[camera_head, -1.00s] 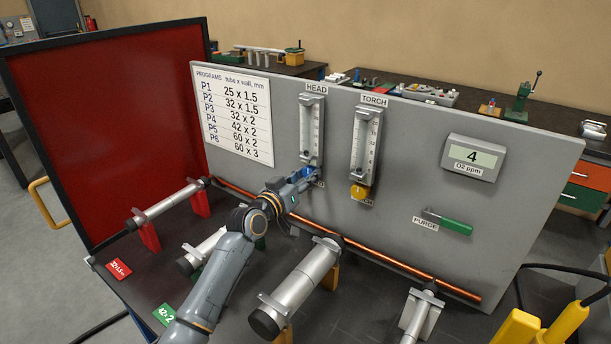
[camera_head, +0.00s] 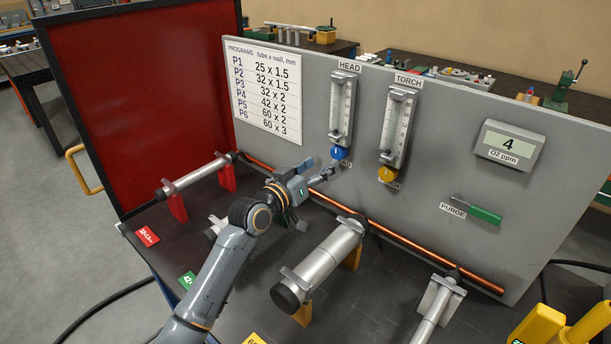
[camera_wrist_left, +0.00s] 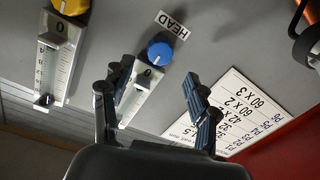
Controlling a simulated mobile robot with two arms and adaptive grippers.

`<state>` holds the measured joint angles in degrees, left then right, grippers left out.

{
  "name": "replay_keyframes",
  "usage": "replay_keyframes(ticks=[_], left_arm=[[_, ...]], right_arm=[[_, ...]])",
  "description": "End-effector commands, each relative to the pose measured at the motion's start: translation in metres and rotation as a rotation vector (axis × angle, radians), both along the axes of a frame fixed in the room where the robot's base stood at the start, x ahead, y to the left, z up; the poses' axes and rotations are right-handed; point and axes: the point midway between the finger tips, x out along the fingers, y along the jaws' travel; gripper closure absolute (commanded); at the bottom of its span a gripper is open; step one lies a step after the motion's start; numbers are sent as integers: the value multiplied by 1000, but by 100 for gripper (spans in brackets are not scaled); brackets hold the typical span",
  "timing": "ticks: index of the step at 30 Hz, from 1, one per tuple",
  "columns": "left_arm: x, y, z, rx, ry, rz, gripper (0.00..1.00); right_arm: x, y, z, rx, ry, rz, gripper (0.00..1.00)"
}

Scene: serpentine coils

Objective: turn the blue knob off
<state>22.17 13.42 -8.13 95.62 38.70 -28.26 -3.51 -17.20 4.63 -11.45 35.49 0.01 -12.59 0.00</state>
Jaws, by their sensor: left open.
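The blue knob (camera_head: 338,153) sits at the foot of the HEAD flow meter (camera_head: 342,108) on the grey panel. A pale mark shows on its face. My left gripper (camera_head: 322,170) is open and empty, just below and left of the knob in the head view, and does not hold it. In the left wrist view the panel appears upside down. There the blue knob (camera_wrist_left: 160,52) shows whole beyond the two spread fingers of my left gripper (camera_wrist_left: 160,75), with a gap on both sides. My right gripper is not in view.
The yellow knob (camera_head: 388,174) of the TORCH meter (camera_head: 396,126) is close to the right. A copper tube (camera_head: 405,243) runs along the panel's foot, with several grey cylinders before it. The green PURGE handle (camera_head: 484,215) is farther right. A red screen (camera_head: 150,90) stands left.

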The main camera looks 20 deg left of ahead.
Motion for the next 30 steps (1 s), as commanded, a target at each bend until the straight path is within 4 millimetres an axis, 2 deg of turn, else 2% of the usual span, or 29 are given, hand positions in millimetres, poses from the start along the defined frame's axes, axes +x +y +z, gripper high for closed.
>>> replay_keyframes(ticks=[3,10,30], left_arm=[[-23,9,-1,3,1,0,40],[-49,18,1,0,1,1,40],[-52,19,1,-1,1,0,40]], right_arm=[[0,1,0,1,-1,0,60],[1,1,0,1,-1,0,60],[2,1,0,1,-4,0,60]])
